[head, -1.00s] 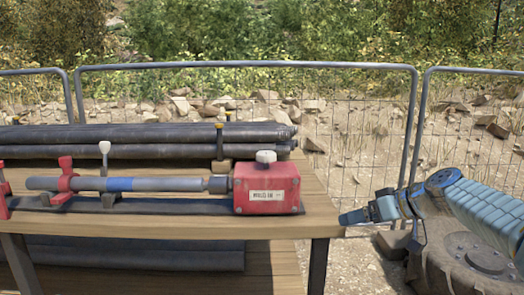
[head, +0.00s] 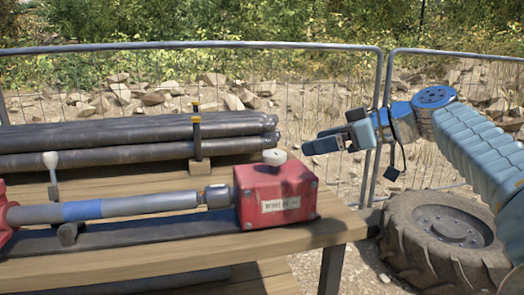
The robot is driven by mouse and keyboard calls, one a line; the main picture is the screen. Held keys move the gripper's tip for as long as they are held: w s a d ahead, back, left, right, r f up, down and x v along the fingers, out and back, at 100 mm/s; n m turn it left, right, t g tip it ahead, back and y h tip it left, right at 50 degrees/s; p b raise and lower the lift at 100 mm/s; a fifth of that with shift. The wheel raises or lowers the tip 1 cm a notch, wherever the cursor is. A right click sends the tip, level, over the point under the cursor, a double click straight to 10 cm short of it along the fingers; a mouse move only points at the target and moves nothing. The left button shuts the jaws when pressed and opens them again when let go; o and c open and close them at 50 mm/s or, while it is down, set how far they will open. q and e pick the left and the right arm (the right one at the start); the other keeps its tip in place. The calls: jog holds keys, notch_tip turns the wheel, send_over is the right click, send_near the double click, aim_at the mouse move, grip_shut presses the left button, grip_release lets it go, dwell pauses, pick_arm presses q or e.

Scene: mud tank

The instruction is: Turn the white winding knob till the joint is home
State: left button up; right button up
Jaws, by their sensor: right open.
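The white winding knob (head: 274,157) sits on top of a red box (head: 275,196) with a white label, near the right end of the wooden bench. A grey rod with a blue band (head: 82,210) lies level along a dark rail and meets the box's left side at a metal coupling (head: 216,195). The joint's inside is hidden. My right gripper (head: 309,146) is open and empty. In the picture it is up and to the right of the knob, apart from it, pointing left. My left gripper is not in view.
Dark pipes (head: 130,139) lie stacked behind the rod, with an upright post (head: 197,135) beside them. A white-topped lever (head: 51,165) stands at the left. A large tyre (head: 445,240) lies right of the bench. Wire fencing (head: 340,110) runs behind.

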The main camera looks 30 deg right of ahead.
aim_at(277, 153)
jog(key=p+x, duration=0.1)
jog(key=x, duration=1.1)
jog(key=shift+w+a+f, duration=0.1)
jog(key=shift+f, duration=0.05)
jog(key=shift+c, duration=0.5)
jog(key=c, duration=0.9)
